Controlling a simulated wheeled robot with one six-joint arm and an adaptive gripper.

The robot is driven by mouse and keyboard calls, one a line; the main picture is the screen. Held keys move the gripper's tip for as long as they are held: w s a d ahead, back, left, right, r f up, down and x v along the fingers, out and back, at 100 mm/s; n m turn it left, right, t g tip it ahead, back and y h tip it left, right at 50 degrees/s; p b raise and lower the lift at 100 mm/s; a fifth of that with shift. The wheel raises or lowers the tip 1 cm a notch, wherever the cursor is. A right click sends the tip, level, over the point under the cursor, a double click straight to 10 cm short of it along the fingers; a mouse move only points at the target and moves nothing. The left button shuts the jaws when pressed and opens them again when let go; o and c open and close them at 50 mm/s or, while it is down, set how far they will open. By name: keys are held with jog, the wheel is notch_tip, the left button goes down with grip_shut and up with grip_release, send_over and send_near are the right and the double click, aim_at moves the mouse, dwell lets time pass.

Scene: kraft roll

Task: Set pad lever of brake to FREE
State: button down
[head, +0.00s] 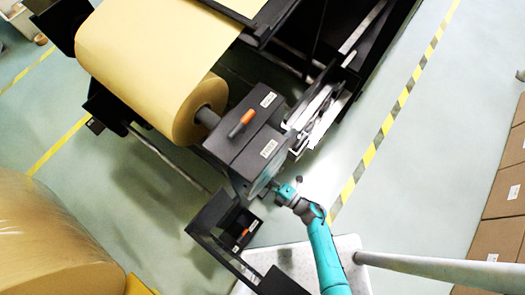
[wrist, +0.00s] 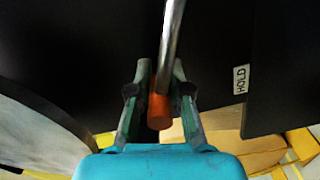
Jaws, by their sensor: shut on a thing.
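In the wrist view, a metal lever (wrist: 173,35) with an orange grip (wrist: 159,110) runs down between the two fingers of my gripper (wrist: 160,90). My gripper is shut on the orange grip. A white label reading HOLD (wrist: 241,79) is on the dark surface to the right of the lever. No FREE label is readable. In the head view, my gripper (head: 278,188) is at the lower side of the dark brake box (head: 240,150); the held lever cannot be made out there. A separate orange handle (head: 241,123) lies on top of the box.
The kraft roll (head: 150,60) is on a shaft left of the box. A dark bracket frame (head: 210,215) with a small orange part (head: 244,233) stands close below my gripper. A wrapped roll (head: 50,240) is lower left. Cartons (head: 500,180) line the right edge. Floor right of the machine is clear.

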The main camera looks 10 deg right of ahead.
jog(key=shift+w+d+r, duration=0.25)
jog(key=shift+r, duration=0.3)
jog(key=c, duration=1.1)
grip_release()
jog(key=shift+v, duration=6)
jog(key=shift+r, duration=0.1)
